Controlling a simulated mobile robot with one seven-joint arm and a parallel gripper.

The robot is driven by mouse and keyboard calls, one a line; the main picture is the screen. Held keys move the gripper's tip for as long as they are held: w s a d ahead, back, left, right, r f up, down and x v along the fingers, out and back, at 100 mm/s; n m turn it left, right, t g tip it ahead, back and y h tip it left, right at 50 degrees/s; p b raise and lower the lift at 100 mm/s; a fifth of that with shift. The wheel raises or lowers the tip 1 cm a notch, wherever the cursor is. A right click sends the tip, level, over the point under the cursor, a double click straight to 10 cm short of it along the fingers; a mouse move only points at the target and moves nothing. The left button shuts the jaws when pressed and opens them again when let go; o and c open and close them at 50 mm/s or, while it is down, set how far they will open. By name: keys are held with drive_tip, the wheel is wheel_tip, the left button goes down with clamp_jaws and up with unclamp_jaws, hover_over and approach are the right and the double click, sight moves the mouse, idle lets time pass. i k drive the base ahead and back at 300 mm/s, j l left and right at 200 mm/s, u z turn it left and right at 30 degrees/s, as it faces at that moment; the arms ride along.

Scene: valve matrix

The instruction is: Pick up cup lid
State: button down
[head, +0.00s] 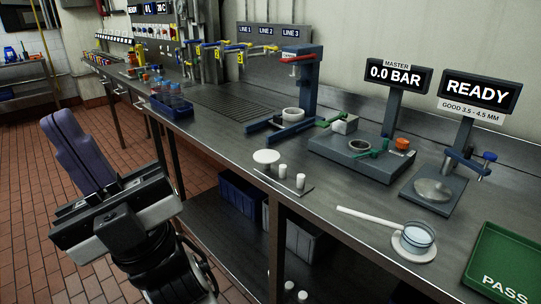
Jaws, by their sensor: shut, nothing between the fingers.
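No piece is clearly marked as the cup lid. A white round disc (267,156) at the front edge of the steel bench looks most like a lid. Near the right, a clear round cup (418,234) with a bluish inside stands on a white round base (414,250), with a white stick beside it. My gripper (62,118) is at the left, over the floor in front of the bench, with its dark purple fingers pointing up. It is shut and empty, well apart from the disc and the cup.
Two small white cylinders (291,176) stand beside the disc near the bench edge. A blue press frame (300,95), a grey fixture (355,157), a gauge stand (432,191) and a green PASS tray (503,262) occupy the bench. Brick floor is clear at left.

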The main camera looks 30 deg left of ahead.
sight(266, 157)
drive_tip(key=u, duration=0.8)
drive_tip(key=z, duration=2)
drive_tip(key=u, duration=2)
drive_tip(key=i+j+u, duration=0.1)
drive_tip(key=i+u, duration=0.2)
drive_tip(key=i, duration=0.2)
